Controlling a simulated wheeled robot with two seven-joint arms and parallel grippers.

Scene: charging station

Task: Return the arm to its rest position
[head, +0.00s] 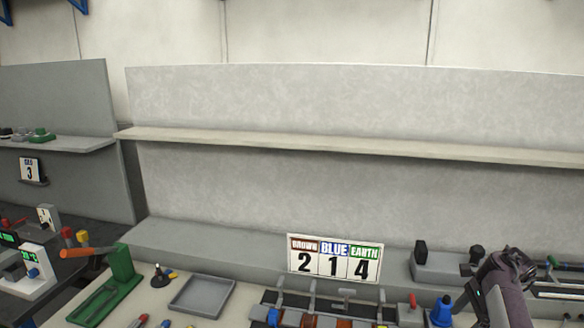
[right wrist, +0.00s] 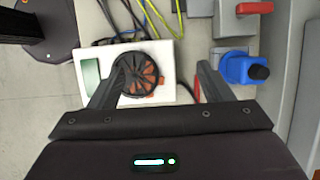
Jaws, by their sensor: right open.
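My right gripper (right wrist: 155,80) is open in the right wrist view, with its two dark fingers spread wide apart. Nothing is clamped between them. Beyond the fingers is a white box (right wrist: 172,55) with a round black spoked part (right wrist: 135,75) on it, partly behind the left finger. In the head view my right arm (head: 508,285) stands at the lower right, over the bench's right part. Its fingers are not clear there. My left arm and gripper are not in view.
A sign reading brown 2, blue 1, earth 4 (head: 335,259) stands behind a row of connectors. A blue part (right wrist: 240,68) and a red handle (right wrist: 254,8) sit right of the gripper. A grey tray (head: 233,287) and green stand (head: 122,268) lie left. A shelf (head: 330,144) spans the back.

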